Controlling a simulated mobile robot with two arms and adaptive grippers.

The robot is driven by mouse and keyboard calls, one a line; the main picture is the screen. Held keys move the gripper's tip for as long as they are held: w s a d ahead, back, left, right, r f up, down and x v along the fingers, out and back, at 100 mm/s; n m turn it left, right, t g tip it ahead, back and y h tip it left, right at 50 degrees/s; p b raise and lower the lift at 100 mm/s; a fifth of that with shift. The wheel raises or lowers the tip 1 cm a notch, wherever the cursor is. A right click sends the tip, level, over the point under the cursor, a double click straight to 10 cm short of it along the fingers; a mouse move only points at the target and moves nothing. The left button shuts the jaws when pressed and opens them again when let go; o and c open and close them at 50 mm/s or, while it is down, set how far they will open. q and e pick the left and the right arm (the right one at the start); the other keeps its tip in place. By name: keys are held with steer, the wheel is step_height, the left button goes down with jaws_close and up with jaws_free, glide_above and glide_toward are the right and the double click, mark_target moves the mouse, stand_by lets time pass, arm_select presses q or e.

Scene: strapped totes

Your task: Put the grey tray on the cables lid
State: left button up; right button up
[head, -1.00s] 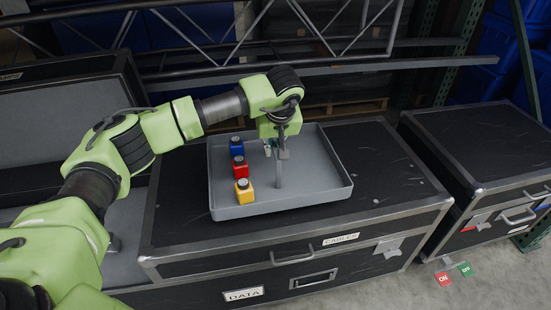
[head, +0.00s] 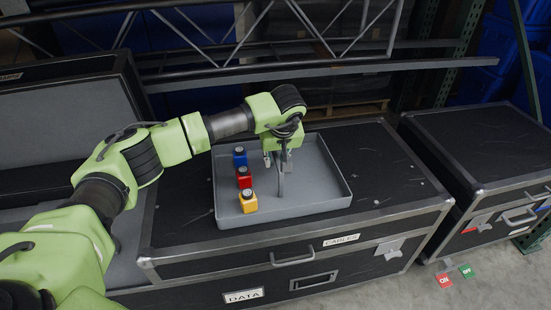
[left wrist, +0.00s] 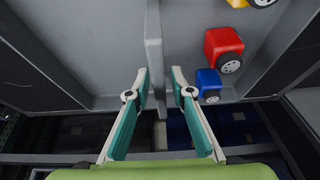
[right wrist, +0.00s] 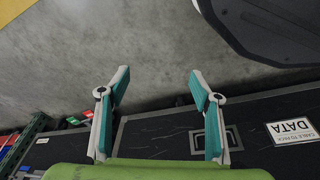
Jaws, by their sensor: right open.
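The grey tray (head: 310,199) is level over the black lid marked CABLES (head: 390,165) in the head view. I cannot tell whether its underside touches the lid. The tray has an upright divider across its middle, which also shows in the left wrist view (left wrist: 153,45). My right gripper (right wrist: 160,75) is open and empty, above the floor.
A second black case (head: 490,150) stands to the right, across a narrow gap. A raised lid (head: 70,115) is at the left. A metal rack (head: 320,68) runs behind. Red ON and green OFF tags (head: 445,281) show near the floor. Bare lid shows right of the tray.

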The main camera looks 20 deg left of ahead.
steer(key=shift+w+r, duration=0.2)
steer(key=shift+w, duration=0.05)
arm_select(q)
steer(key=shift+r, duration=0.2)
steer(key=p+v, duration=0.1)
steer(key=v, duration=1.1)
arm_select(e)
steer(key=f, duration=0.1)
steer(key=s+f, duration=0.1)
steer(key=f, duration=0.2)
steer(key=shift+s+d+f, duration=0.15)
steer(key=shift+s+f, duration=0.05)
steer(key=shift+s, duration=0.2)
